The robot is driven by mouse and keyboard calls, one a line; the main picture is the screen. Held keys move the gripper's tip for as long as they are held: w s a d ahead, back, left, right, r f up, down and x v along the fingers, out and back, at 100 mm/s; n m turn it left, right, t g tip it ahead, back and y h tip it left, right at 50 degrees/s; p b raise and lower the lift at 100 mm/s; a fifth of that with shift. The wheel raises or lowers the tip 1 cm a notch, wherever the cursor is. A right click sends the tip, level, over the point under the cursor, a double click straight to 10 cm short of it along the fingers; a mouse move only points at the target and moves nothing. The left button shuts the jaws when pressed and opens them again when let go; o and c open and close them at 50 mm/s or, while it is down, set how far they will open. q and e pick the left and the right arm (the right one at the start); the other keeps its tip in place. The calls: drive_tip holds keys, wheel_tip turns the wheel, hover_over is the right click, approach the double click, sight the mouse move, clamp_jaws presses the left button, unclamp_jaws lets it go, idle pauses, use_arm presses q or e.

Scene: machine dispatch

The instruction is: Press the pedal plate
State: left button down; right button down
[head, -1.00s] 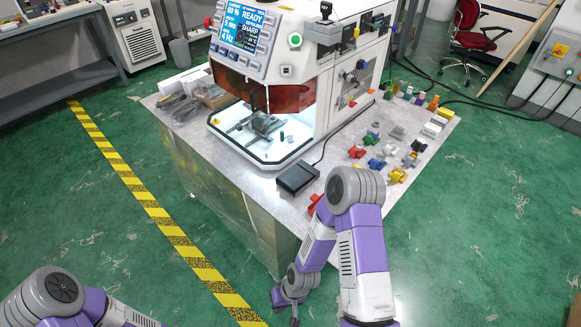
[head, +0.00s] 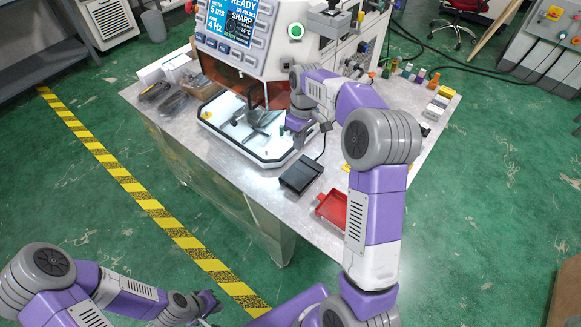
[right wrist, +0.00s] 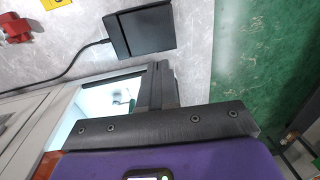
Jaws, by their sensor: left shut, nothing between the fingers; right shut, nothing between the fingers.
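The pedal plate is on a black foot-pedal box (head: 300,174) lying on the grey table in front of the machine. In the right wrist view the pedal (right wrist: 145,31) lies at the top, just beyond the fingertips, with its cable running off to the left. My right gripper (head: 298,140) is shut and empty. It hangs above the table beside the machine's front tray, behind the pedal in the head view, apart from it. Its fingers (right wrist: 163,72) show in the right wrist view. My left gripper (head: 212,302) is shut and empty, low in front of the table.
A red tray (head: 331,207) lies near the pedal. Small coloured parts stand at the table's right side. Bare table lies left of the pedal.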

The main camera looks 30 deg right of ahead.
sight(295, 178)
drive_tip(key=shift+s, duration=0.2)
drive_tip(key=f+b, duration=0.1)
drive_tip(key=f, duration=0.3)
drive_tip(key=a+f+b, duration=0.1)
drive_tip(key=f, duration=0.4)
drive_tip(key=f+b, duration=0.1)
drive_tip(key=f, duration=0.4)
drive_tip(key=shift+s+a, duration=0.15)
drive_tip(key=shift+s, duration=0.05)
